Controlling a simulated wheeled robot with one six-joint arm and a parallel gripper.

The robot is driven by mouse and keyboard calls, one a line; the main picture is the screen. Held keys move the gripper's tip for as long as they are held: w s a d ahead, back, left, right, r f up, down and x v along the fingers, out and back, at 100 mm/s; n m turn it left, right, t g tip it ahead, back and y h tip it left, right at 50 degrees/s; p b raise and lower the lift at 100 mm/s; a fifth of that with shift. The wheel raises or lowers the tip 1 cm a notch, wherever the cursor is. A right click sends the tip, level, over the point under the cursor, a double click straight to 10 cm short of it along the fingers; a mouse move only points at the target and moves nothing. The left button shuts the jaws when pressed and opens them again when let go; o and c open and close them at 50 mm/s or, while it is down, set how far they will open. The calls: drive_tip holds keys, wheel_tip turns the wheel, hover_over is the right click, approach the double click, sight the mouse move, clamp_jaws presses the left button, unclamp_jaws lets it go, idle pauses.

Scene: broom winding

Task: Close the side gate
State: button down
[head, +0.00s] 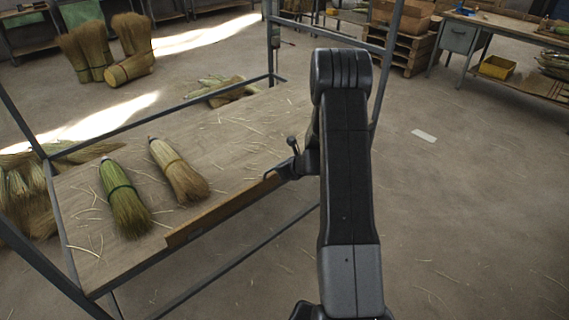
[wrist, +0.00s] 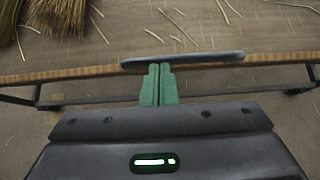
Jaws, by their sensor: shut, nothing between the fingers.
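My gripper (wrist: 159,68) is shut and empty. In the wrist view its green fingers reach to a dark rounded bar (wrist: 205,57) at a wooden edge; I cannot tell if they touch it. In the head view a brown wooden board (head: 222,211) runs along part of the near edge of the cart's shelf (head: 235,140). It may be the side gate; its hinge and how far it stands open cannot be made out. My arm hides the shelf's right end and most of my gripper.
A green-topped broom head (head: 124,198) and a tan one (head: 179,171) lie on the shelf among loose straws. Dark metal posts and rails (head: 150,100) frame the cart. Broom bundles (head: 105,50) stand behind it. A workbench (head: 500,28) is far right; the floor right of my arm is mostly clear.

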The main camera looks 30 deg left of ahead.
drive_tip(key=w+a+r+p, duration=0.1)
drive_tip(key=w+a+p, duration=0.1)
drive_tip(key=a+p, duration=0.3)
drive_tip(key=shift+w+a+r+p, duration=0.25)
drive_tip(key=shift+a+p, duration=0.15)
drive_tip(key=shift+a, duration=0.1)
drive_tip(key=shift+h, duration=0.3)
